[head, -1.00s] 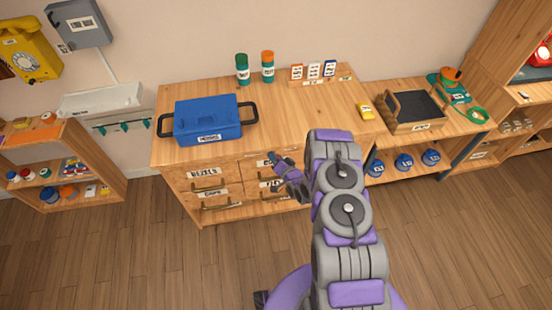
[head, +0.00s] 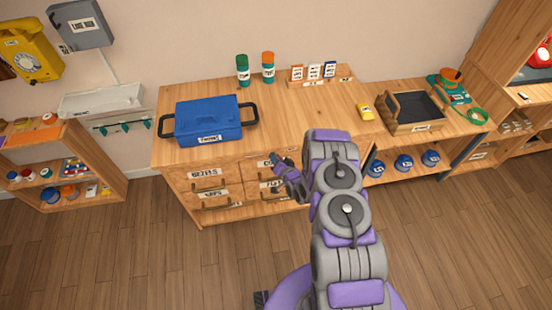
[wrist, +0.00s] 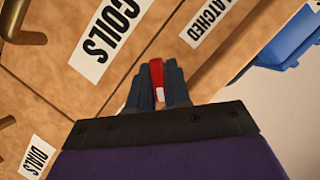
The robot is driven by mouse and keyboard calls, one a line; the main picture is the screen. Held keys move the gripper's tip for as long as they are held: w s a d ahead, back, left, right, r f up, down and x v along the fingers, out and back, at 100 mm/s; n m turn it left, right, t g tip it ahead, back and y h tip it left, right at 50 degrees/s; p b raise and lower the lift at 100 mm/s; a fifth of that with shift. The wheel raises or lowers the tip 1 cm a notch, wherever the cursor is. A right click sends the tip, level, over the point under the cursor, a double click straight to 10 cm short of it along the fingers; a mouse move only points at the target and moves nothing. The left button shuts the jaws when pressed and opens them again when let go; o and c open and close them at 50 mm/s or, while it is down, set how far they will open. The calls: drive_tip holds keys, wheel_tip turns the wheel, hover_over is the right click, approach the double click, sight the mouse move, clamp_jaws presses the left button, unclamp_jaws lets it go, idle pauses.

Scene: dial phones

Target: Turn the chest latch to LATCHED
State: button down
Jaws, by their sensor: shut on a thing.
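The chest (head: 183,178) is a wooden drawer unit with labelled drawers and brass-coloured handles. In the wrist view my gripper (wrist: 157,84) is at the chest front, its dark fingers shut on a narrow red latch (wrist: 157,73) with a white end. The LATCHED label (wrist: 206,21) is above and right of the latch, and the COILS label (wrist: 108,42) is to its left. In the head view my gripper (head: 279,162) is at the upper right drawers; the latch is hidden or too small to make out there.
A blue lidded box (head: 208,119) with dark handles sits on the chest top. Green and orange-capped jars (head: 243,70) and small cards (head: 314,71) stand at the back. A yellow object (head: 365,111) and a wooden tray (head: 414,127) are to the right. The floor in front is open.

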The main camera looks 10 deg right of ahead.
drive_tip(key=n+h+p, duration=0.1)
drive_tip(key=n+p, duration=0.1)
drive_tip(key=shift+a+r+n+g+h, duration=0.1)
drive_tip(key=shift+a+n+g+h, duration=0.05)
drive_tip(key=shift+n+g+h, duration=0.2)
drive_tip(key=n+h+p, duration=0.2)
drive_tip(key=n, duration=0.1)
drive_tip(key=shift+a, duration=0.1)
drive_tip(key=n+h, duration=0.2)
drive_tip(key=n, duration=0.1)
drive_tip(key=shift+a+h+p, duration=0.1)
drive_tip(key=shift+h+p, duration=0.15)
drive_tip(key=shift+p, duration=0.15)
drive_tip(key=shift+n+h, duration=0.8)
drive_tip(key=shift+n, duration=0.65)
drive_tip(key=c, duration=1.2)
unclamp_jaws()
drive_tip(key=shift+a+f, duration=0.1)
drive_tip(key=shift+f, duration=0.1)
drive_tip(key=shift+o, duration=0.2)
drive_tip(key=shift+t, duration=0.45)
